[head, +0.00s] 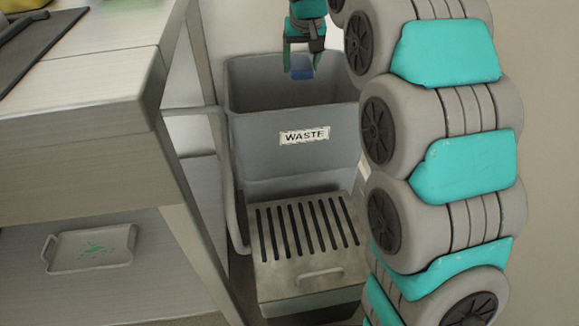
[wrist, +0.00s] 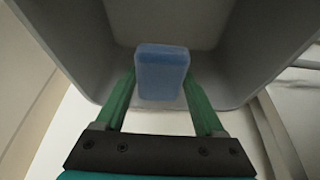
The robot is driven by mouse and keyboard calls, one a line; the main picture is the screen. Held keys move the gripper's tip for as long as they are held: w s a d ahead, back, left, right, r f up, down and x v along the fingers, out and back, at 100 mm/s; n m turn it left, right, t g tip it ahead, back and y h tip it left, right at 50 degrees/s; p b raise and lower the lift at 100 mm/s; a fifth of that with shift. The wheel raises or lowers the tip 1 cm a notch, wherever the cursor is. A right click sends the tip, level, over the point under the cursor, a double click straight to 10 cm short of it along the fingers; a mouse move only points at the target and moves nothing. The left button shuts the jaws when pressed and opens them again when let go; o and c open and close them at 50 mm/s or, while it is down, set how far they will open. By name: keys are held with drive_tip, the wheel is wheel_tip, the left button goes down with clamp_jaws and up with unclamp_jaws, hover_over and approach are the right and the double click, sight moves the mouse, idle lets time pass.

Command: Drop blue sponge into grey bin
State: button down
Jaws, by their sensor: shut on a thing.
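The blue sponge (head: 301,72) is held between the fingers of my gripper (head: 303,52) in the head view. It also shows in the wrist view (wrist: 161,73), upright between the two green fingers of my gripper (wrist: 161,85). The fingers are shut on its sides. The grey bin (head: 260,135) has a "WASTE" label on its front and an open top. The sponge is over the bin's opening, near its back rim in the head view. In the wrist view the bin's inner walls (wrist: 235,60) surround the sponge on the far side. The bin's floor is partly hidden.
A counter (head: 85,110) with a metal frame stands left of the bin. A slotted metal box with a handle (head: 305,245) sits in front of the bin. A small tray with green marks (head: 62,262) lies on the lower shelf. A wall is close on the right.

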drive_tip(key=shift+f+b, duration=0.3)
drive_tip(key=shift+f, duration=0.7)
unclamp_jaws()
drive_tip(key=shift+r, duration=0.1)
drive_tip(key=v, duration=0.7)
drive_tip(key=shift+s+r+p, duration=0.15)
drive_tip(key=shift+r+p, duration=0.15)
